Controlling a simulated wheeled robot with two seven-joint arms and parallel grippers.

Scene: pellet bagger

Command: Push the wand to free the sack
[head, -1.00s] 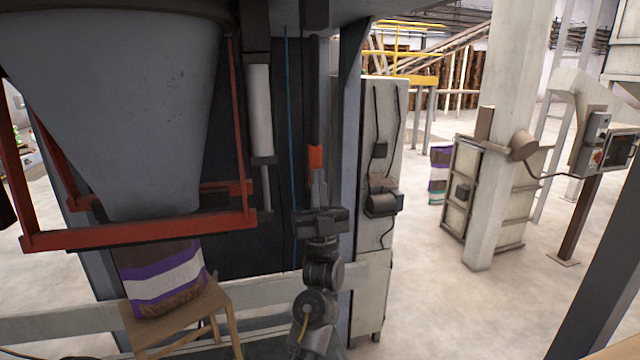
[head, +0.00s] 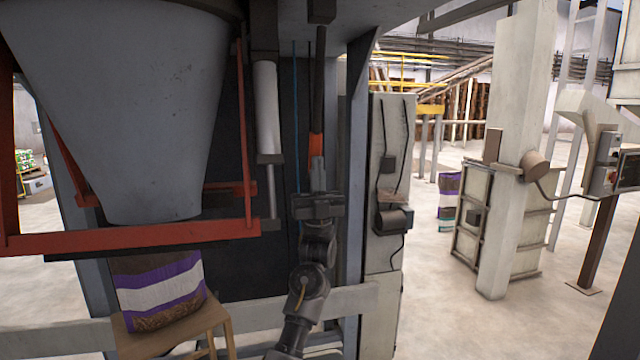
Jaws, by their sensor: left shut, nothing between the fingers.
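The wand (head: 320,85) is a thin dark rod with an orange lower end (head: 316,145), hanging below a dark mount beside the hopper. It leans slightly, its lower end to the left. My left gripper (head: 317,163) is shut and empty, fingers pointing up. Its fingertips meet the orange end in the picture; I cannot tell whether they touch. The sack (head: 160,292), brown with purple and white bands, stands on a wooden stool (head: 205,325) under the grey hopper (head: 125,100). The hopper and red frame hide its top. My right gripper is not in view.
A red frame (head: 140,235) surrounds the hopper's lower end. A white cylinder (head: 268,110) and a blue line (head: 296,130) are left of the wand. A grey post (head: 356,160) and pale cabinet (head: 392,130) stand close to its right. Open floor lies farther right.

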